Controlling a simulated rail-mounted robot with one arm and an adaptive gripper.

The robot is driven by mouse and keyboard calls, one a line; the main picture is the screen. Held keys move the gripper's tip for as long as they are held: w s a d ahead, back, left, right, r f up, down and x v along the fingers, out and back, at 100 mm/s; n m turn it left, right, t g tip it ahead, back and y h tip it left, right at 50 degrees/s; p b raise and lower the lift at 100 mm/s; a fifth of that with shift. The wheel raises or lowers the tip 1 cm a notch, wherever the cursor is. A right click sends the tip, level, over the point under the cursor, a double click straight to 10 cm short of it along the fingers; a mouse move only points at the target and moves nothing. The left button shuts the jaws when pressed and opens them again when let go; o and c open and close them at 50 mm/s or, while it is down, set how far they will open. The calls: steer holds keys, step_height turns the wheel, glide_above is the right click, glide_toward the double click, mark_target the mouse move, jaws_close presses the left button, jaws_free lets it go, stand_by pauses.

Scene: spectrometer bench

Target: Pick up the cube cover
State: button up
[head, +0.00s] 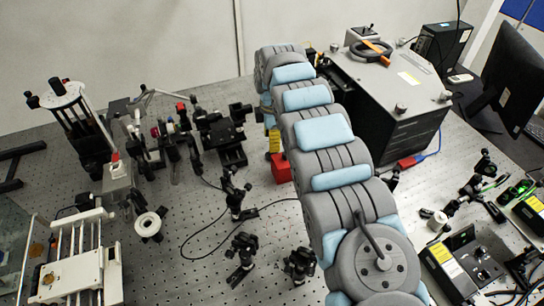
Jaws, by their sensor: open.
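A red block (281,172) sits on the bench, left of my arm's middle links, which hide its right side. It may be the cube cover, but I cannot tell for sure. My arm reaches from the lower right to the upper middle, and its far end bends down there. My gripper (273,140) is small and partly hidden at that end, just above the red block in the picture. It is open. The fingertips are not clear, and I cannot tell whether they touch the block.
A large dark box with a grey top (385,75) stands behind my arm at right. Optical mounts (225,135) stand left of the gripper, with smaller posts (240,255) in front and a black cable (200,243) between. A white-framed device (80,270) is at lower left.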

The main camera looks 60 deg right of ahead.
steer(key=shift+d+f+b, duration=0.1)
steer(key=shift+f+b, duration=0.6)
steer(key=shift+f, duration=2.6)
steer(key=shift+r, duration=0.1)
steer(key=c, duration=0.7)
